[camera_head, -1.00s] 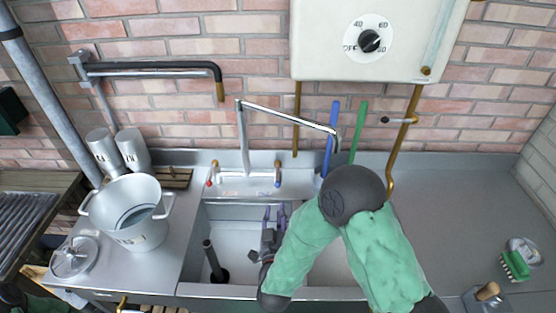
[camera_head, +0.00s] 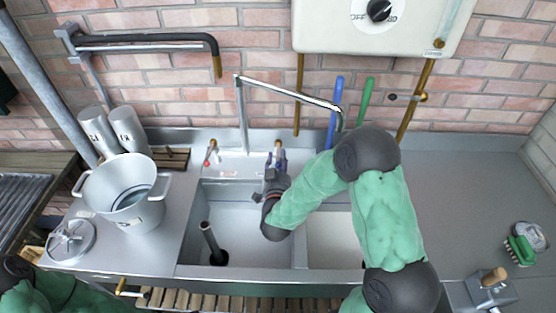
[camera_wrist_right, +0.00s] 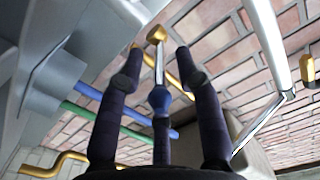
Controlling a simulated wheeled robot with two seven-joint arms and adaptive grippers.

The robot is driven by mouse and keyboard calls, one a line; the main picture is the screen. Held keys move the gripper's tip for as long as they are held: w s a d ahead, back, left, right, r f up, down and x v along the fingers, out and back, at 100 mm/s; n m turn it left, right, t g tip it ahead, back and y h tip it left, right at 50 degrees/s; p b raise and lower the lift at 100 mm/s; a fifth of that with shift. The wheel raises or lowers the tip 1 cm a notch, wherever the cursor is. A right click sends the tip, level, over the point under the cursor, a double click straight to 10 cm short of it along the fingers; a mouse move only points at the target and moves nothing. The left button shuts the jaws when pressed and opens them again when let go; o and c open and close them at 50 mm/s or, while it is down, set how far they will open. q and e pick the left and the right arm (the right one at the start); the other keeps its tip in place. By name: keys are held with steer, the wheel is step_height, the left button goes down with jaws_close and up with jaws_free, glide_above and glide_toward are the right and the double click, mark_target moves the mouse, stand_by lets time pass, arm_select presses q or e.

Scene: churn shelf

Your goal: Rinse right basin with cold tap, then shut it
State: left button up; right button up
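Gaps show on both sides of the lever. The swivel spout (camera_head: 290,92) points right, its outlet near the right basin's back. The right basin (camera_head: 335,245) is partly hidden by my right arm. I see no water running. My left gripper is not in view.
The red-marked tap (camera_head: 211,152) stands left of the cold tap. The left basin (camera_head: 250,235) holds a dark upright pipe (camera_head: 213,243). A metal pail (camera_head: 125,195) stands on the left drainer. Blue (camera_head: 334,112) and green (camera_head: 363,103) handles lean behind the sink.

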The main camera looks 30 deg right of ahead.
steer(key=shift+w+d, duration=0.2)
steer(key=shift+w, duration=0.1)
jaws_close()
steer(key=shift+s+d+f+n+t+y+b, duration=0.1)
steer(key=shift+s+d+n+t+y+b, duration=0.1)
steer(key=shift+d+n+t+y+b, duration=0.4)
steer(key=shift+s+d+n+t+y+b, duration=0.25)
steer(key=shift+n+y+b, duration=0.35)
steer(key=shift+y, duration=0.3)
steer(key=n+y+b, duration=0.1)
steer(key=d+n+y+b, duration=0.1)
steer(key=y, duration=0.1)
steer(key=d+n+t+y+b, duration=0.1)
steer(key=y, duration=0.1)
steer(key=shift+s, duration=0.1)
steer(key=n+y, duration=0.1)
steer(key=d+n+y, duration=0.1)
steer(key=y, duration=0.1)
steer(key=shift+b, duration=0.35)
steer(key=shift+d+n+g+y, duration=0.2)
steer(key=shift+d+n+y, duration=0.1)
steer(key=shift+n+y, duration=0.3)
steer(key=shift+d+n+g+y, duration=0.15)
steer(key=shift+d+n+y, duration=0.2)
steer(key=shift+y, duration=0.45)
steer(key=shift+p, duration=0.3)
